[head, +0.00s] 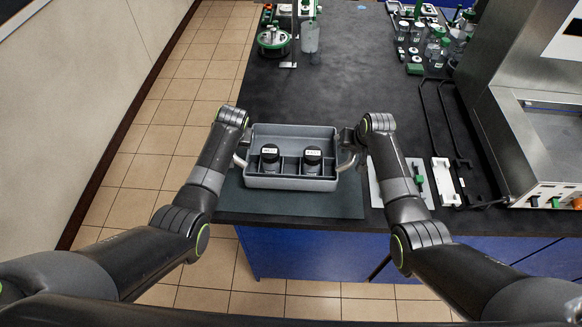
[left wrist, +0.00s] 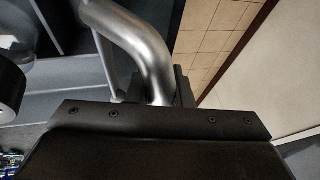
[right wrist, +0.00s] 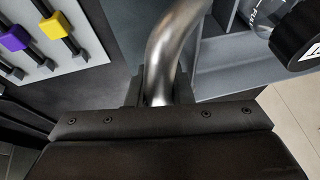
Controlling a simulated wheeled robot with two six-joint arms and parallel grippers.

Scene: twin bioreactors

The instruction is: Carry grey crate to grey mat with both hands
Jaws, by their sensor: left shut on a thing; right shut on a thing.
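The grey crate (head: 292,184) is near the front edge of the dark bench in the head view, level, with two dark-capped bottles (head: 270,160) (head: 312,161) in its front compartments. It is over the grey mat (head: 348,200), which shows around its front and sides. I cannot tell whether the crate touches the mat. My left gripper (head: 240,150) is shut on the crate's left metal handle, which fills the left wrist view (left wrist: 145,50). My right gripper (head: 352,146) is shut on the right handle, which also shows in the right wrist view (right wrist: 170,50). The fingertips are mostly hidden.
A pale rack with colored clips (head: 418,178) lies close right of the mat, with a white holder (head: 444,182) beyond it. A steel-fronted machine (head: 540,130) stands at right. Glassware (head: 435,45) is at the back right. The bench behind the crate is clear.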

